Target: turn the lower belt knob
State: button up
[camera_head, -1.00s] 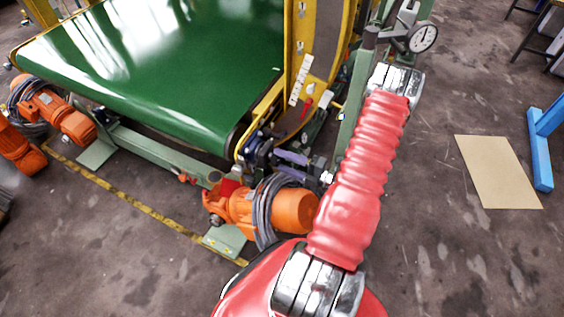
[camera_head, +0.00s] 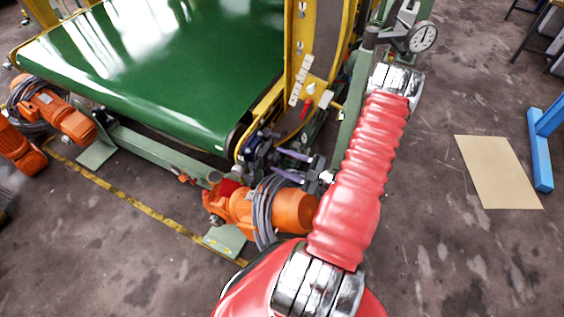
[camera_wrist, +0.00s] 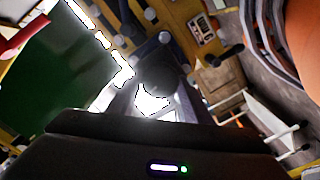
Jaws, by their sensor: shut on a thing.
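In the wrist view, a dark rounded knob (camera_wrist: 158,76) sits between the two grey fingers of my gripper (camera_wrist: 157,98), which are shut on it. A bright glare lies just below it and washes out part of the contact. In the head view, my gripper (camera_head: 279,162) shows as two purple-grey fingers at the near right corner of the belt frame. The knob is too small and covered to make out clearly there.
The green belt (camera_head: 165,75) lies left of my gripper in a yellow frame. An orange motor (camera_head: 262,208) with coiled grey cable is just below it. A dial gauge (camera_head: 423,37) stands at upper right. A tan sheet (camera_head: 497,171) lies on open floor at right.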

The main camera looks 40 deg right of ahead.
jog(key=shift+f, duration=0.2)
jog(key=o, duration=1.1)
jog(key=shift+r, duration=0.1)
jog(key=shift+c, duration=0.2)
jog(key=v, duration=1.4)
jog(key=shift+w, duration=0.1)
